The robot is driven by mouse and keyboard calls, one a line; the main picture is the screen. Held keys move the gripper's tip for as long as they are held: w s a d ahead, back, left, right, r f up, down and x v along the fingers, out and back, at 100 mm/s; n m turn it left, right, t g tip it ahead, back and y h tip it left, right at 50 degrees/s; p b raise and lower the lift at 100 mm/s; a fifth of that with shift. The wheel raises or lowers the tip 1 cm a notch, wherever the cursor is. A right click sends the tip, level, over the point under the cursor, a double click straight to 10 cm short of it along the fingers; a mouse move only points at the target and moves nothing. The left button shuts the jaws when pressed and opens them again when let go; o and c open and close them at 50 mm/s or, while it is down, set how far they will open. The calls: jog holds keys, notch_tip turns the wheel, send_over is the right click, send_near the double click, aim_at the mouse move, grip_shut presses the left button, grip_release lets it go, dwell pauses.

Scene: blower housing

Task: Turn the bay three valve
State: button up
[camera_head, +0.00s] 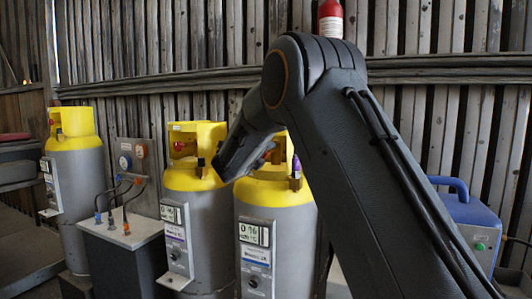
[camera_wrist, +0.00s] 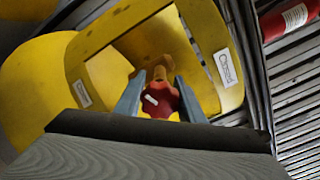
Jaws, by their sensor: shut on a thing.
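Three grey gas cylinders with yellow collars stand in a row in the head view: left (camera_head: 75,185), middle (camera_head: 205,225) and right (camera_head: 295,225). My gripper (camera_head: 266,155) reaches into the right cylinder's yellow collar (camera_head: 300,184), partly hidden by my own arm. In the wrist view, a red lobed valve knob (camera_wrist: 158,101) with a small white mark sits inside the collar (camera_wrist: 85,60). My gripper's two fingers (camera_wrist: 160,92) are shut on this knob, one on each side. The brass valve body (camera_wrist: 158,75) shows behind it. Bay numbers are too small to read surely.
A grey box (camera_head: 125,236) with hoses stands between the left and middle cylinders, below a gauge panel (camera_head: 133,165). A blue machine (camera_head: 465,225) stands at the right. A red extinguisher (camera_head: 330,18) hangs on the slatted wall behind my arm.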

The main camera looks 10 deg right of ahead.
jog(key=shift+f, duration=0.15)
jog(key=o, duration=1)
jog(key=shift+o, duration=0.2)
jog(key=b+v, duration=0.2)
jog(key=v, duration=0.5)
jog(key=shift+s+a, duration=0.2)
jog(key=shift+s, duration=0.15)
